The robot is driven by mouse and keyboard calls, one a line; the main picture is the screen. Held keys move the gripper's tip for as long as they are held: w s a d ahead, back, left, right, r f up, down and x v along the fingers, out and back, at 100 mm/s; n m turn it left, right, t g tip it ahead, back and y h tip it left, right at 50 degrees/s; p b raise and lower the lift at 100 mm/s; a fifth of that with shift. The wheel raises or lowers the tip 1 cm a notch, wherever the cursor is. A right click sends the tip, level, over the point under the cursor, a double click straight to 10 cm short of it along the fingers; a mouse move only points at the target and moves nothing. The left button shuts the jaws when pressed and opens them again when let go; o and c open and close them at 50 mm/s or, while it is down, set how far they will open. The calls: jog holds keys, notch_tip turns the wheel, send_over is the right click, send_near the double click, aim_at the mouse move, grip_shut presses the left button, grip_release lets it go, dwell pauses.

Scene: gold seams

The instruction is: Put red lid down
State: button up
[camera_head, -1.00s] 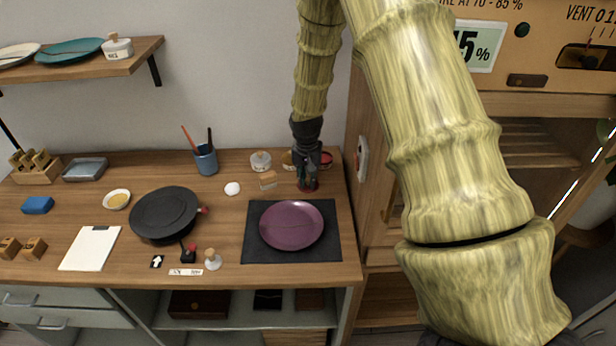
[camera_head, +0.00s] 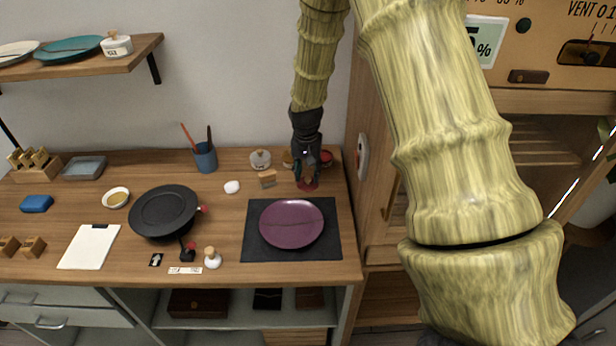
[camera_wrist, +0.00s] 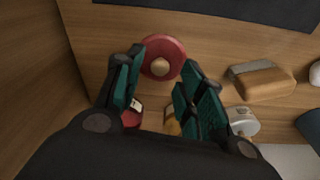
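The red lid (camera_head: 308,186) is a round disc with a pale wooden knob. It appears to lie flat on the wooden table, behind the dark mat. In the wrist view the lid (camera_wrist: 160,47) shows beyond my fingertips, knob towards me. My gripper (camera_head: 306,172) is just above the lid. In the wrist view my gripper (camera_wrist: 162,62) has its green-padded fingers spread, one on each side of the knob, with visible gaps. A small red jar (camera_head: 326,159) stands behind the gripper, partly hidden; it also shows in the wrist view (camera_wrist: 132,114).
A purple plate (camera_head: 291,224) lies on the dark mat (camera_head: 330,253) in front of the lid. A wooden block (camera_head: 267,180) and a white jar (camera_head: 260,161) are to the left. An amber jar (camera_head: 288,160) is close behind. The cabinet side borders the right.

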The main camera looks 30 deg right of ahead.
aim_at(307, 187)
notch_tip(307, 187, up, 10)
jog(key=b, duration=0.2)
jog(key=shift+s+a, duration=0.4)
jog(key=shift+s, duration=0.05)
jog(key=shift+f, duration=0.15)
